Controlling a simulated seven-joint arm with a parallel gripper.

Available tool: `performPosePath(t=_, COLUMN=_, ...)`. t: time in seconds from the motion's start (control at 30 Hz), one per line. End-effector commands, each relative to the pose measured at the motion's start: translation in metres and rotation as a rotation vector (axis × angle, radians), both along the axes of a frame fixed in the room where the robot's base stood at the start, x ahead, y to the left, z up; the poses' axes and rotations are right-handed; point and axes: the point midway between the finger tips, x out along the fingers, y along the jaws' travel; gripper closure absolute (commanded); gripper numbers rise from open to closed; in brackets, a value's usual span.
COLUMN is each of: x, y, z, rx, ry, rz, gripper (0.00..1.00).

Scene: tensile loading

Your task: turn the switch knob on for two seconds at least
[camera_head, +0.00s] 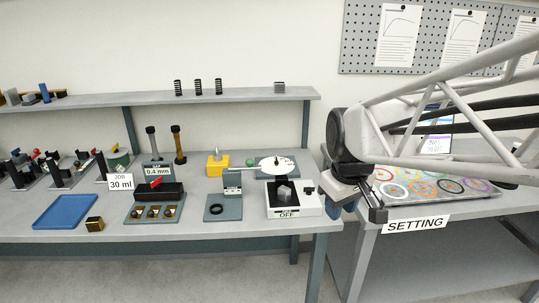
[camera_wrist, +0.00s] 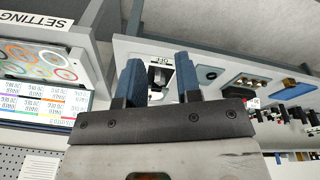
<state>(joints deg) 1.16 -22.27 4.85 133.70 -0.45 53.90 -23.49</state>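A white switch box (camera_head: 293,206) stands at the right end of the left bench, its front label reading OFF. A small grey block (camera_head: 284,192) sits on a dark square on its top, and a small black part (camera_head: 309,190) is at its right; I cannot tell surely which is the knob. My gripper (camera_head: 342,206) hangs to the right of the box, apart from it. In the wrist view my gripper (camera_wrist: 158,62) has two blue fingers spread apart with nothing held; the box (camera_wrist: 159,78) shows beyond, between them.
A white disc (camera_head: 276,163) stands just behind the box, and a grey fixture (camera_head: 224,206) with a black ring is to its left. The right bench carries a SETTING sign (camera_head: 414,224) and a ring-patterned board (camera_head: 425,189). A blue tray (camera_head: 65,211) lies far left.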

Motion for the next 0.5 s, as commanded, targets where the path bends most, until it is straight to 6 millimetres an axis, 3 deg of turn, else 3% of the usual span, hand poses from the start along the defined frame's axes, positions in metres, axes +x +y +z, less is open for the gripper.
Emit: performPosePath(t=0.5, x=0.118, y=-0.008, z=-0.008, rx=-0.047, ry=0.054, rz=0.331, gripper=0.68)
